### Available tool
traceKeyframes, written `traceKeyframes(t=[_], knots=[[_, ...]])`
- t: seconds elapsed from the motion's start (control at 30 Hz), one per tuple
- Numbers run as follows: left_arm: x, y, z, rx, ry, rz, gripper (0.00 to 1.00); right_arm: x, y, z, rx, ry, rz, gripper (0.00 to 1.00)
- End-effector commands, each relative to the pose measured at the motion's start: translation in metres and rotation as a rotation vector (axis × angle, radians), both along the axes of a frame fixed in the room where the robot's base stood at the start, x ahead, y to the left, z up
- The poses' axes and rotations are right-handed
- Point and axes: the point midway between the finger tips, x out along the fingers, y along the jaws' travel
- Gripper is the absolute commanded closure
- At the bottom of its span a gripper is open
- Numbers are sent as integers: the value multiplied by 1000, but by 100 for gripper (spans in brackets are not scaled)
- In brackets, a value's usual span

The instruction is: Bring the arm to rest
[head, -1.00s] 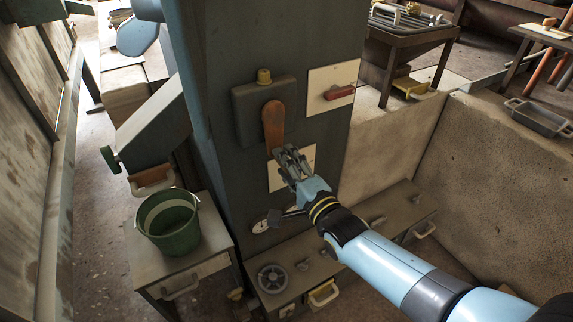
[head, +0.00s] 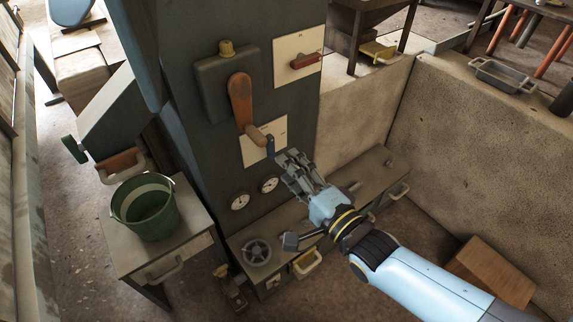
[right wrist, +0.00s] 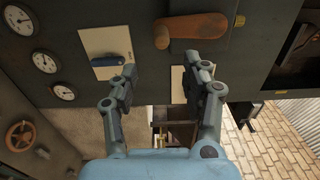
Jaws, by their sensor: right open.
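My right gripper (head: 292,160) is in front of the dark cabinet (head: 190,130), open and empty. It is apart from the orange crank lever (head: 241,100), below and to its right. The lever hangs down, its wooden handle (head: 257,136) sticking outward. Behind it is a pale plate (head: 252,150) with a blue handle (head: 270,147). In the right wrist view my open fingers (right wrist: 160,78) have nothing between them that they touch; the lever (right wrist: 190,28) and blue handle (right wrist: 108,61) lie beyond the fingertips. My left gripper is not in view.
A red handle (head: 306,61) sits on another pale plate. A green bucket (head: 146,208) stands on a side table. A low wall (head: 470,150) is at right.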

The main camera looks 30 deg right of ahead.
Motion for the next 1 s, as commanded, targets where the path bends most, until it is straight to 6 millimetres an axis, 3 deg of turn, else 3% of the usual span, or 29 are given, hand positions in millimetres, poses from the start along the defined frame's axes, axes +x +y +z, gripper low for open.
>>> traceKeyframes(t=[0.4,0.47,0.57,0.67,0.77,0.9,1.0], knots=[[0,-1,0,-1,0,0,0,-1,-2,-2,-4,5,1,52],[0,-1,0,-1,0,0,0,-5,-4,-12,-7,27,1,52],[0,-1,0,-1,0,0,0,-22,-10,-50,-31,125,-5,52],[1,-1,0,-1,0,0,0,-56,-22,-112,-168,302,-2,52],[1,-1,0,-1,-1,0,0,-106,-36,-179,-384,516,46,52],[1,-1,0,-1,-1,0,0,-195,-56,-256,-707,808,218,52],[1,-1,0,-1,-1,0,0,-266,-68,-294,-925,989,421,52]])
